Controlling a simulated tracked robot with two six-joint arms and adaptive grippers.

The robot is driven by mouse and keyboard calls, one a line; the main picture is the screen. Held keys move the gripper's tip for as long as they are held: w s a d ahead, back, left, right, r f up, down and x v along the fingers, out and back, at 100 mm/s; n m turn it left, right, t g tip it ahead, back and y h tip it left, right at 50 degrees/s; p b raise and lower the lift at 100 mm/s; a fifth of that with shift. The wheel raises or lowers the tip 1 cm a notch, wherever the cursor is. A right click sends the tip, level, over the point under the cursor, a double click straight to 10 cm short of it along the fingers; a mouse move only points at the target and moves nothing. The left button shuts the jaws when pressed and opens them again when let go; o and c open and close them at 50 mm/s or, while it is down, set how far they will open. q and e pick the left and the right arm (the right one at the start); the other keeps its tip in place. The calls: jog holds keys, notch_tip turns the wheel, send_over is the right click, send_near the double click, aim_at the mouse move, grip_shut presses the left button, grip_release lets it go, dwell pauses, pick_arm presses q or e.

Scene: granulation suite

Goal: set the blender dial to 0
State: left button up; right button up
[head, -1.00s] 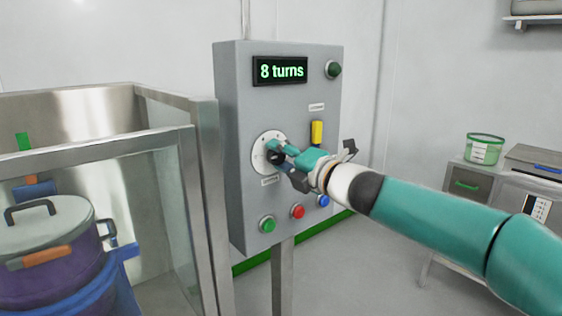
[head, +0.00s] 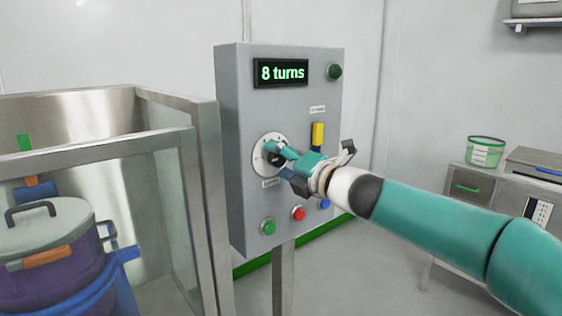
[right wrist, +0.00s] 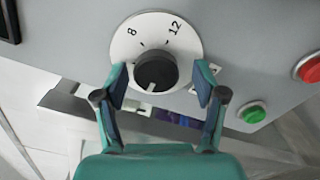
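The blender dial is a black knob (right wrist: 156,70) on a round white plate (right wrist: 128,44), which also shows on the grey control box in the head view (head: 259,160). In the right wrist view, the numbers 8 and 12 show at the plate's top, and the knob's white mark points down, away from them. Other numbers are hidden or too small to read. The display (head: 281,72) reads "8 turns". My right gripper (right wrist: 160,84) is open, one finger on each side of the knob, with visible gaps. My left gripper is in neither view.
A yellow switch handle (head: 318,134) is above the right gripper. Green (head: 268,227), red (head: 298,213) and partly hidden blue buttons are below the dial. A metal-framed glass enclosure (head: 208,190) stands close on the left.

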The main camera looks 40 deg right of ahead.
jog(key=shift+r, duration=0.1)
jog(key=shift+s+d, duration=0.15)
jog(key=shift+s, duration=0.4)
jog(key=s, duration=1.1)
jog(key=shift+d, duration=0.35)
